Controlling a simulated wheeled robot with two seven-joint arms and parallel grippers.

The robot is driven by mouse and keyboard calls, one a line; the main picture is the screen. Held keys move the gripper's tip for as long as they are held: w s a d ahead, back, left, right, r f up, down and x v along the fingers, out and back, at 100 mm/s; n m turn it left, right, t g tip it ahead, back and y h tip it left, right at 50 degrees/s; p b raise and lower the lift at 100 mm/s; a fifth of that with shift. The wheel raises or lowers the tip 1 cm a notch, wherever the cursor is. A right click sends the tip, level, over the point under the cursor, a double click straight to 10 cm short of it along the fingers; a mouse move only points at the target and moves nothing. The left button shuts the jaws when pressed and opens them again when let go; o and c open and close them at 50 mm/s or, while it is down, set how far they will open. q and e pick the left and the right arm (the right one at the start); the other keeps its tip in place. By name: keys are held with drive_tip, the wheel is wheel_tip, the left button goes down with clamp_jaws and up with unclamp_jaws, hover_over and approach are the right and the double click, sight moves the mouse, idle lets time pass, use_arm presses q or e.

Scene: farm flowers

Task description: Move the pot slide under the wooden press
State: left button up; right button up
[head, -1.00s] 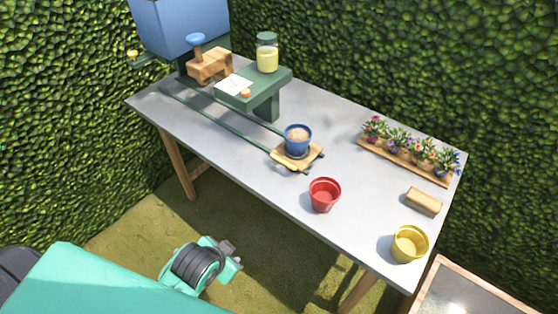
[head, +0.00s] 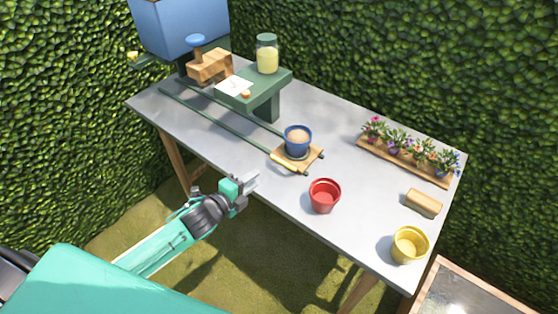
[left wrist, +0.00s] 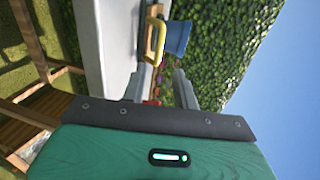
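The pot slide (head: 312,158) is a wooden plate with a yellow handle bar (head: 289,165), at the near right end of two dark green rails (head: 225,120). A blue pot (head: 298,140) filled with brown soil stands upright on it. The wooden press (head: 209,67), a block with a blue knob, is at the rails' far left end. My left gripper (head: 252,182) is open and empty by the table's front edge, left of the handle and apart from it. In the left wrist view, the yellow handle (left wrist: 155,42) and blue pot (left wrist: 176,38) show beyond the fingers. My right gripper is not in view.
A red pot (head: 324,195) stands near the table's front edge. A yellow pot (head: 409,244), a wooden block (head: 424,201) and a flower tray (head: 405,161) are to the right. A green stand (head: 268,92) with a jar (head: 267,55) stands beside the rails.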

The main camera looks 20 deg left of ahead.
sight(279, 161)
use_arm(q)
drive_tip(key=p+x, duration=0.2)
drive_tip(key=x, duration=1)
drive_tip(key=shift+w+d+f, duration=0.15)
drive_tip(key=shift+w+d, duration=0.05)
drive_tip(key=shift+w, duration=0.45)
clamp_jaws()
